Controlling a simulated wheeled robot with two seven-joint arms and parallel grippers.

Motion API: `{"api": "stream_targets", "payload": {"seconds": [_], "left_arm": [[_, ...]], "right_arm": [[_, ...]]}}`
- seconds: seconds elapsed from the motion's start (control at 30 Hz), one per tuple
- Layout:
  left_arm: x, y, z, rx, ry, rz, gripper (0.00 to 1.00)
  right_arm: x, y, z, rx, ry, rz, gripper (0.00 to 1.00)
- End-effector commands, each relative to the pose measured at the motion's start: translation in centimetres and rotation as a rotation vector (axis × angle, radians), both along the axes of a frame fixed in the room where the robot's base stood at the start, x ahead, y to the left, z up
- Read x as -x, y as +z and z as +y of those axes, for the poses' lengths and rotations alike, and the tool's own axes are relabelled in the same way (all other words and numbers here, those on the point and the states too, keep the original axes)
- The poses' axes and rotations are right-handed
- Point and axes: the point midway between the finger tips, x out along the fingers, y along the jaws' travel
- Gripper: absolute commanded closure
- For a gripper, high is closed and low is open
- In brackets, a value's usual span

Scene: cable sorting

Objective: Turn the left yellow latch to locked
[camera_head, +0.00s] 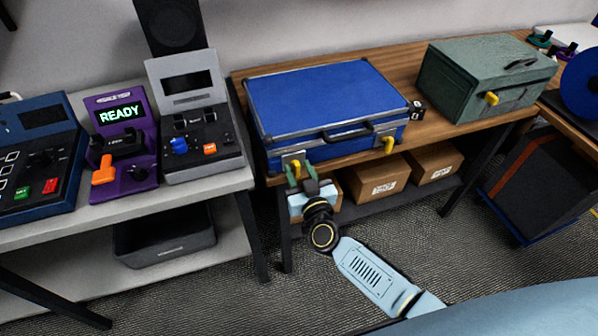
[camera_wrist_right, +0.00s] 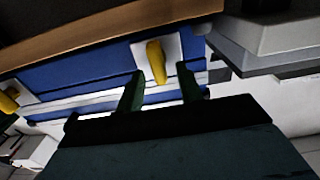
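A blue case (camera_head: 322,100) with metal edges lies on the wooden table, its front toward me. Its left yellow latch (camera_head: 297,168) sits on a pale plate at the left of the front face; the right yellow latch (camera_head: 389,145) is at the right of the front. My right gripper (camera_head: 302,182) is in front of the left latch and partly covers it. In the right wrist view, which looks upside down, my right gripper (camera_wrist_right: 160,88) is open, and the left latch (camera_wrist_right: 156,62) shows just past and between the fingertips. Contact cannot be told. My left gripper is out of view.
A dark handle (camera_head: 347,132) lies between the latches. Cardboard boxes (camera_head: 381,178) stand on the shelf below the wooden table (camera_head: 425,130). A green-grey box (camera_head: 480,75) stands to the right. Control consoles (camera_head: 195,140) stand on the grey table to the left.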

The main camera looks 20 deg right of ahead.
Motion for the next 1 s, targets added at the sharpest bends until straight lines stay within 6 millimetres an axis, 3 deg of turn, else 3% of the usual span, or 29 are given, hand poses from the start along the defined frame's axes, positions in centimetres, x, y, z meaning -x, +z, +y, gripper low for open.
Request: {"api": "stream_targets", "payload": {"seconds": [0.37, 0.63, 1.0], "left_arm": [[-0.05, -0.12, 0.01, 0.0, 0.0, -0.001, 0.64], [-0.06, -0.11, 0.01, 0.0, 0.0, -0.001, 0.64], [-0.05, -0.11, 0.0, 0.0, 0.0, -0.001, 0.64]], "right_arm": [[-0.6, 0.01, 0.04, -0.001, 0.0, 0.001, 0.64], [-0.58, 0.02, 0.03, -0.001, 0.0, 0.001, 0.99], [-0.57, 0.01, 0.0, -0.036, 0.0, 0.002, 1.0]]}}
